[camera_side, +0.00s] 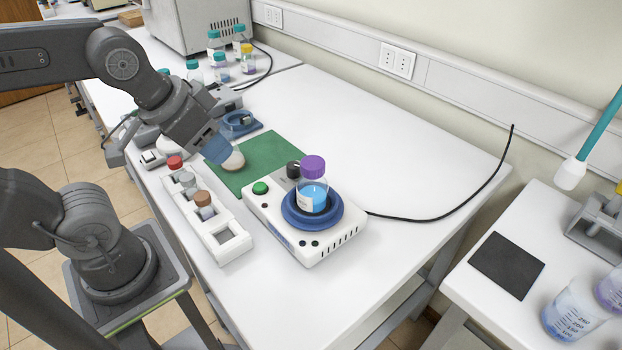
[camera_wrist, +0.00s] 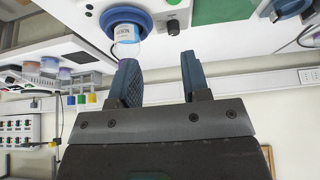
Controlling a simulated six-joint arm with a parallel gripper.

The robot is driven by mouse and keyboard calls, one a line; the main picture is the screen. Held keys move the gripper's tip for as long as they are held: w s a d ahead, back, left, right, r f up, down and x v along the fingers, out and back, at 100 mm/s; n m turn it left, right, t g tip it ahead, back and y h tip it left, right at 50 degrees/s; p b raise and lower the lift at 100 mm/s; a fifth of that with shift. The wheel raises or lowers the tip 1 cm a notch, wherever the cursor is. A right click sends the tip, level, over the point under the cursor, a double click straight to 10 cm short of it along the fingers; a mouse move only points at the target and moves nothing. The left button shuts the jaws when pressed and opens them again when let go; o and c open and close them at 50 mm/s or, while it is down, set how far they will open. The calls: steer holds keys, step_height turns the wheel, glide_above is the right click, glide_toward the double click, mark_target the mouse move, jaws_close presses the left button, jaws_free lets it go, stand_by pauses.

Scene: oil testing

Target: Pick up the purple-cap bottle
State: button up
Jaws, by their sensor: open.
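The purple-cap bottle (camera_side: 313,186) stands upright on the round blue plate (camera_side: 334,222) of a white device. It is clear, with blue liquid and a purple cap. My gripper (camera_side: 222,152) is up and to the left of it, over the green mat, apart from the bottle. In the wrist view my gripper (camera_wrist: 158,62) shows two blue fingers spread with nothing between them. The bottle (camera_wrist: 126,34) shows upside down there, beyond the left finger.
The white device (camera_side: 274,222) has a green button and a black knob. A white rack (camera_side: 222,242) with several capped vials stands left of it. A beige round thing (camera_side: 234,162) is by my fingertips. A black cable (camera_side: 440,217) runs right. The table's right part is clear.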

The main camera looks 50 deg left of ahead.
steer(key=o, duration=0.8)
step_height(320, 180, up, 5)
steer(key=m+g, duration=0.6)
steer(key=m, duration=0.9)
glide_above(309, 161)
step_height(309, 161, down, 14)
steer(key=shift+r, duration=0.2)
